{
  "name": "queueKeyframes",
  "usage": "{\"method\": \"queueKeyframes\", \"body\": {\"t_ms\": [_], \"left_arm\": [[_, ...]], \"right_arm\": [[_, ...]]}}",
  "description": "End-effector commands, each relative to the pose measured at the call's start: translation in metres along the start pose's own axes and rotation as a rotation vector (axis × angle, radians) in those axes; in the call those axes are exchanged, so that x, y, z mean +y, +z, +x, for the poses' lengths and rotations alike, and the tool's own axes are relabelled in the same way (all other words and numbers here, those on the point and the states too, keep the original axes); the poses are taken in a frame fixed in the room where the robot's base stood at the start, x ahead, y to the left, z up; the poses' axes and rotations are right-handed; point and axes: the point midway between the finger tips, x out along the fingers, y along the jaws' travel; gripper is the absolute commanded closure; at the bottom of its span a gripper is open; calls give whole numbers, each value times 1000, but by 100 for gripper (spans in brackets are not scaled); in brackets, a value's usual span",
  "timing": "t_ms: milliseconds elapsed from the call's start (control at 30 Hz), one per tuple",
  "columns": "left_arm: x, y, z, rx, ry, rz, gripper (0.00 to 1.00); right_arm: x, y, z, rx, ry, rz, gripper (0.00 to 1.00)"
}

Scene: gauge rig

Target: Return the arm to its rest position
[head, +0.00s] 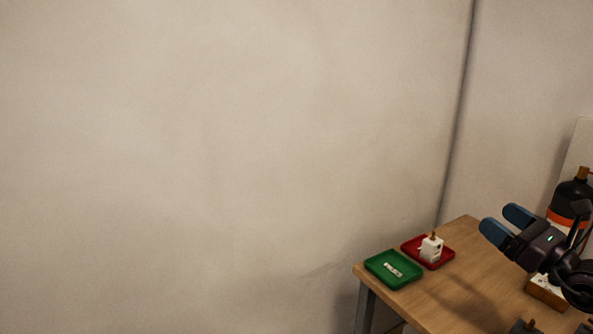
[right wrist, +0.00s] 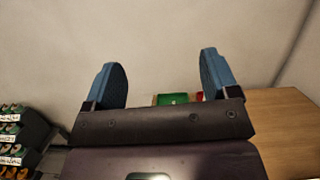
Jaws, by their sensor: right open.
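My right gripper (head: 506,222) is at the right side of the head view, raised above the wooden table (head: 455,300). Its two blue fingers stand apart with nothing between them; in the right wrist view the gripper (right wrist: 165,82) is also open and empty. My left gripper is not in the head view.
A green tray (head: 378,271) with a label sits at the table's left corner. A red tray (head: 446,259) beside it holds a white block-like device (head: 431,249). A black bottle with an orange band (head: 562,217) stands behind my right arm. Labelled bins (right wrist: 18,135) show at left in the wrist view.

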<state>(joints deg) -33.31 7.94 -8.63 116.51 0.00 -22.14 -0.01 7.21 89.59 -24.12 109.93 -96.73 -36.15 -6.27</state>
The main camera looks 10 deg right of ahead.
Motion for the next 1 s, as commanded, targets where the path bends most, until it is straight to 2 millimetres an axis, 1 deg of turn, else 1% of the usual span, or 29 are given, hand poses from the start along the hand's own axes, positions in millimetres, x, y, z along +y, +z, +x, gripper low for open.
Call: {"method": "queueKeyframes", "body": {"t_ms": [33,267,367,467,667,767,867,900,967,1000], "left_arm": [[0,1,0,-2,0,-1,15],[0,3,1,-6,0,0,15],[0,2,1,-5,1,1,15],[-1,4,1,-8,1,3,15],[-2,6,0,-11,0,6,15],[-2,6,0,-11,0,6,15],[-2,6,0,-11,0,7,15],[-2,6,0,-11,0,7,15],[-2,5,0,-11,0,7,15],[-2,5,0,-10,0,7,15]], "right_arm": [[7,-10,-5,-17,-25,72,19],[22,-34,-24,-108,-156,349,19],[29,-48,-36,-156,-239,497,19],[36,-66,-54,-213,-354,673,19],[53,-108,-102,-329,-653,1040,19],[66,-130,-129,-380,-819,1210,19],[82,-152,-157,-426,-994,1368,19],[90,-161,-169,-443,-1068,1428,19],[103,-173,-186,-467,-1178,1514,19],[113,-180,-197,-480,-1253,1570,19]]}}
